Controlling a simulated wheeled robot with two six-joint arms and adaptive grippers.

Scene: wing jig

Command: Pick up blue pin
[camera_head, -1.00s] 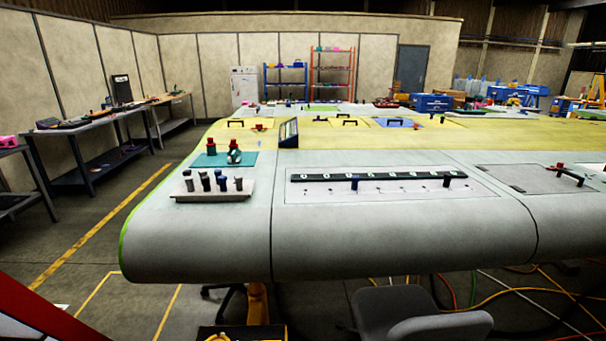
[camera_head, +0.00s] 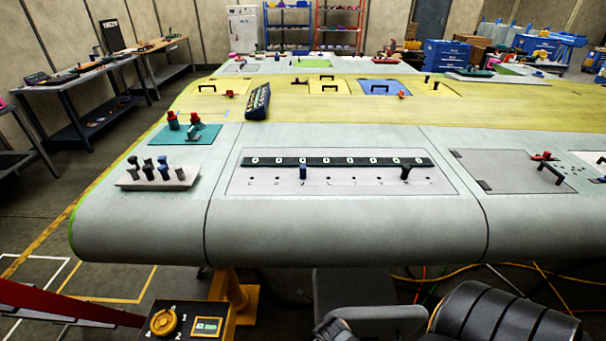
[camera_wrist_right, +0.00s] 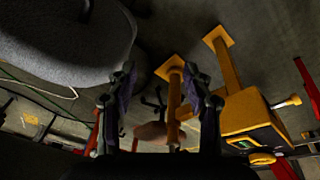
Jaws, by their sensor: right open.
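A black pin (camera_head: 406,173) stands further right in the same panel. Another blue pin (camera_head: 163,160) stands among several dark and grey pins in the pale block (camera_head: 128,182) at the left. My right gripper (camera_wrist_right: 160,105) is open and empty in the right wrist view, with a finger on each side, facing the floor area below the wing. In the head view my dark right arm shows at the bottom right, below the wing edge. My left gripper is not in view.
A teal mat (camera_head: 200,134) with red-topped items lies behind the pin block. A dark strip (camera_head: 340,162) with white circles borders the panel. A control box (camera_head: 190,321) and a grey chair (camera_head: 355,287) stand below the wing's front edge.

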